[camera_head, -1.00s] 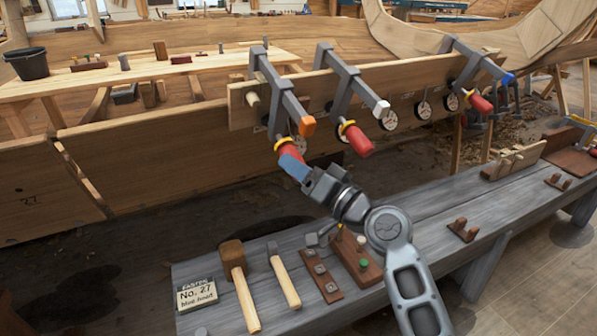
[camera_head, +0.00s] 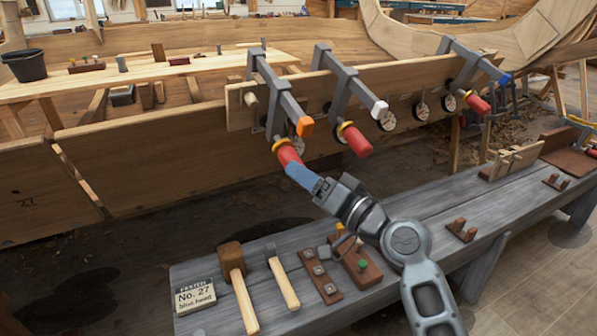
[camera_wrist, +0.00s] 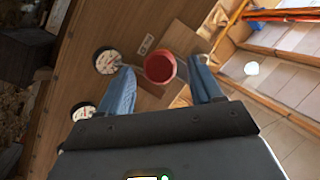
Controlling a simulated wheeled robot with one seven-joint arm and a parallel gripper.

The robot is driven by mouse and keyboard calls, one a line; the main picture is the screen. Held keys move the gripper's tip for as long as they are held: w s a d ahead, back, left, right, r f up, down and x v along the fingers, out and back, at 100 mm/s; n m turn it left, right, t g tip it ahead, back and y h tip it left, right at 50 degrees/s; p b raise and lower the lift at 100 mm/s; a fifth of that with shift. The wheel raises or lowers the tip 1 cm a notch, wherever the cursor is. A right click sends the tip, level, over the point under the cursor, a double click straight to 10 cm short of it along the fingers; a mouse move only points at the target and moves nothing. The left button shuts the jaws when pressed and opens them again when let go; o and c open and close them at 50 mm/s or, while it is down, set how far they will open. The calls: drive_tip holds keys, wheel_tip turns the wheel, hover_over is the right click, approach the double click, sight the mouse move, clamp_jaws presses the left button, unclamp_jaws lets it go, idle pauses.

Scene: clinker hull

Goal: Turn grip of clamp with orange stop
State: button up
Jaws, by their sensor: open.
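The clamp with the orange stop (camera_head: 305,126) is the leftmost of three clamps on the hull plank. Its red grip (camera_head: 287,152) has a yellow collar and points down toward my gripper. My gripper (camera_head: 293,170) has blue fingers and is at the lower end of this grip in the head view. In the wrist view my gripper (camera_wrist: 163,85) is open, one finger on each side of the red grip (camera_wrist: 160,68), which shows end-on. There is a gap on both sides of it, wider on the right. The fingertips do not look closed on it.
A clamp with a white stop (camera_head: 380,109) and one with a blue stop (camera_head: 506,79) stand to the right. Round dials (camera_head: 388,121) hang along the plank. Below, the grey bench (camera_head: 440,220) carries a mallet (camera_head: 233,265) and other tools.

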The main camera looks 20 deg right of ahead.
drive_tip(key=shift+v, duration=2.35)
drive_tip(key=shift+w+a+r+n+h+p, duration=0.1)
drive_tip(key=shift+w+a+n+h+p, duration=0.4)
drive_tip(key=shift+w+n+h+p, duration=0.75)
drive_tip(key=shift+w+a+r+n+h+p, duration=0.1)
drive_tip(key=shift+w+a+n+h+p, duration=0.4)
drive_tip(key=shift+w+p, duration=1.3)
drive_tip(key=shift+w+a+n+h+p, duration=0.45)
drive_tip(key=shift+w+n+h+p, duration=0.4)
drive_tip(key=shift+w+p, duration=0.7)
drive_tip(key=shift+s, duration=0.25)
drive_tip(key=shift+c, duration=0.2)
drive_tip(key=c, duration=0.9)
